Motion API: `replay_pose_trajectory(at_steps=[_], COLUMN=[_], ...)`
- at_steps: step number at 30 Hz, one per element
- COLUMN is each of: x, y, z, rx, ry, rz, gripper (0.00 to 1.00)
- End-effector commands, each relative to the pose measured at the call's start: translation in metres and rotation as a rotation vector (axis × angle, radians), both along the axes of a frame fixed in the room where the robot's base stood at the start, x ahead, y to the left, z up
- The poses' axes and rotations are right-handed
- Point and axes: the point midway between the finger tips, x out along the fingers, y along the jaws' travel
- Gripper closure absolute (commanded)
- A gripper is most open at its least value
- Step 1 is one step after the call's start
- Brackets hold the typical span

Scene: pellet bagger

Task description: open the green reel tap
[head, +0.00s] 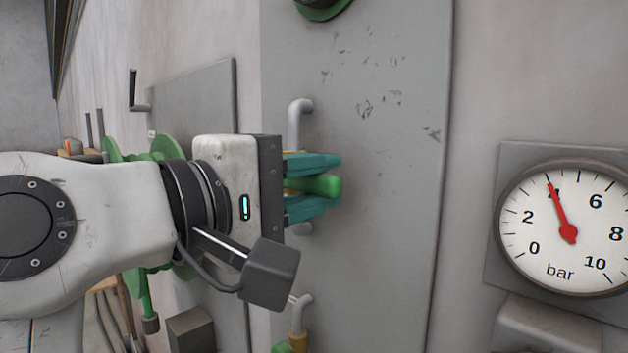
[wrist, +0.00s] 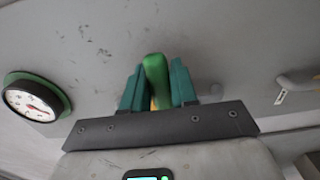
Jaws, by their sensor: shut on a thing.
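The tap's green lever handle (head: 326,186) sits between the teal fingers of my gripper (head: 322,187) in front of the grey panel. My gripper is shut on the handle. In the wrist view the green handle (wrist: 156,78) stands upright between the two fingers (wrist: 157,88). A grey pipe (head: 298,118) bends out of the panel above the fingers. A bit of brass shows behind the fingers; most of the tap body is hidden. A green reel (head: 168,147) is partly hidden behind my arm at the left.
A pressure gauge (head: 562,232) at the right reads about 4 bar. A second tap (head: 297,338) with some green shows below my gripper. A green-rimmed gauge (wrist: 36,97) is at the left in the wrist view. The panel right of my gripper is clear.

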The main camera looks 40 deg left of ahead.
Motion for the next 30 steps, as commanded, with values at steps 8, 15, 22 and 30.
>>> replay_pose_trajectory(at_steps=[8, 15, 22, 30], x=[0.001, 0.001, 0.001, 0.001], y=[0.0, 0.002, 0.006, 0.011], z=[0.011, 0.024, 0.032, 0.035], rx=[-0.109, -0.287, -0.454, -0.593], ry=[0.01, 0.025, 0.04, 0.048], rz=[-0.002, -0.002, -0.001, 0.0], gripper=[1.0, 1.0, 1.0, 1.0])
